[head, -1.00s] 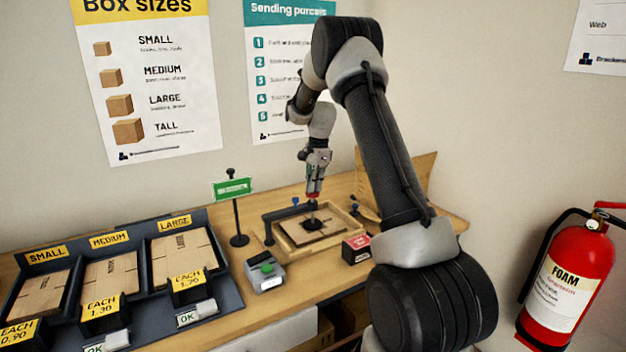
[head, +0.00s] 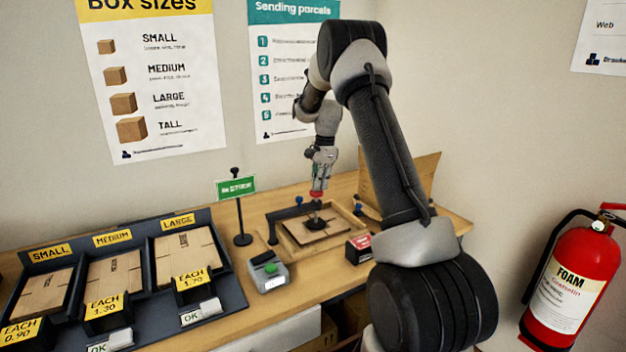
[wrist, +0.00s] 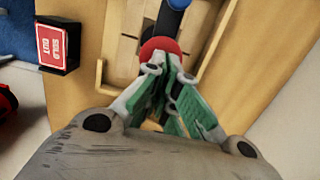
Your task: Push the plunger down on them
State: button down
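The hand press has a dark side arm (head: 287,211) and a plunger with a red knob (head: 316,193). Its dark round foot (head: 315,221) is down at a flat cardboard piece (head: 328,229) in a wooden tray (head: 297,250). My gripper (head: 318,188) points down, its tips at the top of the knob. In the wrist view the red knob (wrist: 160,47) lies just beyond the fingertips (wrist: 168,70). The green-padded fingers are drawn together, with nothing seen between them. Whether foot and cardboard press firmly together I cannot tell.
A green sign on a stand (head: 237,188) and a grey box with a green button (head: 268,271) stand left of the tray. A red-and-black "sold out" block (head: 358,248) stands right. A carton rack (head: 232,295) fills the bench's left.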

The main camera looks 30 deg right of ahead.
notch_tip(320, 180, up, 12)
jog(key=shift+d, duration=0.15)
jog(key=shift+n, duration=0.3)
dwell(0.4)
jog(key=s+f+n, duration=0.4)
jog(key=s+n, duration=0.1)
jog(key=n, duration=0.1)
jog(key=s+a+r+n+t, duration=0.1)
jog(key=s+a+r+n, duration=0.2)
jog(key=s, duration=0.9)
jog(key=s+a+r+n+t, duration=0.1)
jog(key=s+a+r+n, duration=0.3)
jog(key=s, duration=0.7)
jog(key=s+a+r+n+t+h, duration=0.1)
jog(key=s+a+r+n+t, duration=0.1)
jog(key=s, duration=1)
jog(key=shift+s+a+r+n, duration=0.35)
jog(key=shift+a+r+n, duration=0.55)
jog(key=shift+r+n, duration=0.1)
